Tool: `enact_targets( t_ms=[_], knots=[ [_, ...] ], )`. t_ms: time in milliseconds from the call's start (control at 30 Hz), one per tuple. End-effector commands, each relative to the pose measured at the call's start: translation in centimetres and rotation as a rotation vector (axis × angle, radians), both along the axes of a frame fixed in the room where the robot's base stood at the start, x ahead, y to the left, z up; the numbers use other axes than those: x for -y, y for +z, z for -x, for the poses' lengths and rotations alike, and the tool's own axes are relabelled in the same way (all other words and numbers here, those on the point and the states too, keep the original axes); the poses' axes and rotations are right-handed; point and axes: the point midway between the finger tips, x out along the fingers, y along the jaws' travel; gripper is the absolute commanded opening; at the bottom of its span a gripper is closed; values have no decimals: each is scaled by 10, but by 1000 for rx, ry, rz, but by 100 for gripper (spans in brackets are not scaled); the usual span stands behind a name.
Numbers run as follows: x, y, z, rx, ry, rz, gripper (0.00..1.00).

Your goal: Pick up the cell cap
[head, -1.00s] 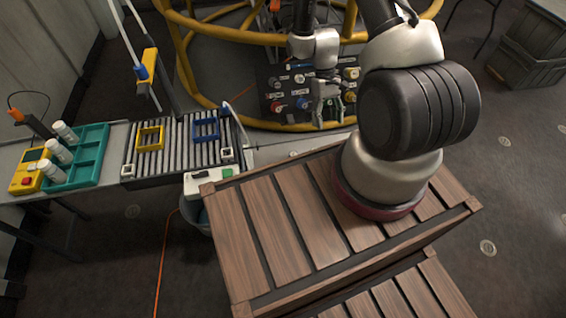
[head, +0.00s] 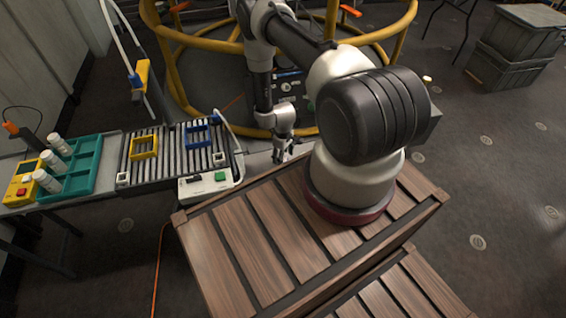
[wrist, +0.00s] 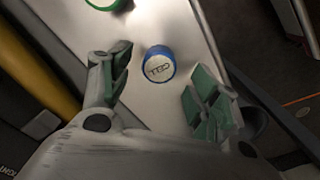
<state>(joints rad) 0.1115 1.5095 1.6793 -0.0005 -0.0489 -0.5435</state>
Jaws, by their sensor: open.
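The cell cap (wrist: 159,66) shows in the wrist view as a round cap with a blue rim and a pale top lettered "CELL". It stands on a pale, smooth surface (wrist: 185,25). My gripper (head: 281,155) is open and points down at a grey bench strip beyond the wooden crate in the head view. In the wrist view its green-padded fingers lie left and right of the cap, with clear gaps on both sides. The cap cannot be made out in the head view.
A green round thing (wrist: 104,3) sits on the same surface at the top of the wrist view. A roller conveyor (head: 170,165) and a teal tray (head: 85,172) stand to the left. A slatted wooden crate (head: 235,240) is in front; yellow railing (head: 225,46) curves behind.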

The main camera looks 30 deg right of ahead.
Motion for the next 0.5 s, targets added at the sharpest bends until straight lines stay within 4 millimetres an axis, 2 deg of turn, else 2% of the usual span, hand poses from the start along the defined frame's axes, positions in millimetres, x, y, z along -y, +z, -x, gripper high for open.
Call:
enact_targets(
  t_ms=[100,200,467,500],
  knots=[
    [1,-20,1,-1,-1,0,61],
    [1,-29,1,-1,-2,0,61],
    [1,-31,1,-1,-2,0,61],
    [1,-31,1,-1,-2,0,54]
  ],
)
